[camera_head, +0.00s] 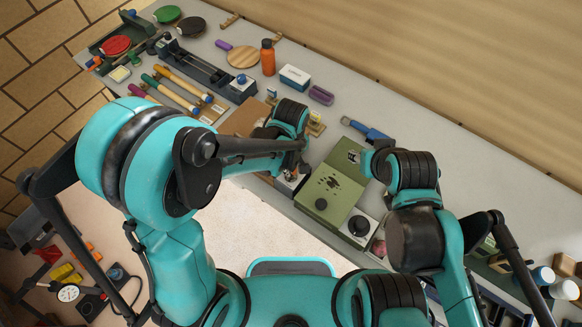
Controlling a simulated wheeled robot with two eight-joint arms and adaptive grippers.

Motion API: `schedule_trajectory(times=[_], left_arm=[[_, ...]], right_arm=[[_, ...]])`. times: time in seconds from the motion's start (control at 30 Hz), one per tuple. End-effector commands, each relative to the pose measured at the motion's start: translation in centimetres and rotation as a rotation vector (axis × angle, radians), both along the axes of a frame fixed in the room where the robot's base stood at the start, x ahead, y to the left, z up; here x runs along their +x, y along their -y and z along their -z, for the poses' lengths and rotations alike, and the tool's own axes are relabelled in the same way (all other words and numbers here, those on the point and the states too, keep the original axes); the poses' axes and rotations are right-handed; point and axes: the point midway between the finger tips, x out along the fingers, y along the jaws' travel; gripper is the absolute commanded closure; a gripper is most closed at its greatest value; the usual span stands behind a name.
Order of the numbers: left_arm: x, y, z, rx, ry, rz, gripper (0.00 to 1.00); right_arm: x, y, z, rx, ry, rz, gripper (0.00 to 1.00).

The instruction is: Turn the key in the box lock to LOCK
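A green box (335,187) with a round black knob and dark markings on its top sits on the workbench between my two arms. I cannot make out for certain a key, a lock or a LOCK mark at this size. My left gripper (290,172) is at the box's left side, over a small pale block, largely hidden by its own arm. My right gripper (362,160) is at the box's far right edge, close to a small light fitting there; I cannot tell whether they touch. The fingers of both grippers are too small and covered to read.
A white unit with a dark dial (360,227) stands right of the green box. A blue-handled tool (366,130) lies behind it. An orange bottle (268,57), a white-and-blue box (294,77) and paddles (117,45) are farther left. The bench's right rear is clear.

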Motion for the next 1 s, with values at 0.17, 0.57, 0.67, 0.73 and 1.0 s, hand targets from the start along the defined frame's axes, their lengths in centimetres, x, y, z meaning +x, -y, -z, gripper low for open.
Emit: schedule_trajectory(times=[0.17, 0.57, 0.67, 0.73, 1.0], left_arm=[[0.0, 0.0, 0.0, 0.000, 0.000, -0.061, 1.00], [0.0, 0.0, 0.1, 0.000, 0.000, -0.338, 1.00], [0.0, 0.0, 0.1, 0.000, 0.000, -0.447, 1.00], [0.0, 0.0, 0.0, 0.000, 0.000, -0.487, 1.00], [0.0, 0.0, -0.1, 0.000, 0.000, -0.495, 0.68]], right_arm=[[0.0, 0.0, 0.1, 0.000, 0.000, 0.000, 0.60], [0.0, 0.0, 1.1, 0.000, 0.000, 0.000, 0.60], [0.0, 0.0, 1.3, 0.000, 0.000, 0.000, 0.60], [0.0, 0.0, 1.3, 0.000, 0.000, 0.000, 0.60], [0.0, 0.0, 1.2, 0.000, 0.000, 0.000, 0.60]])
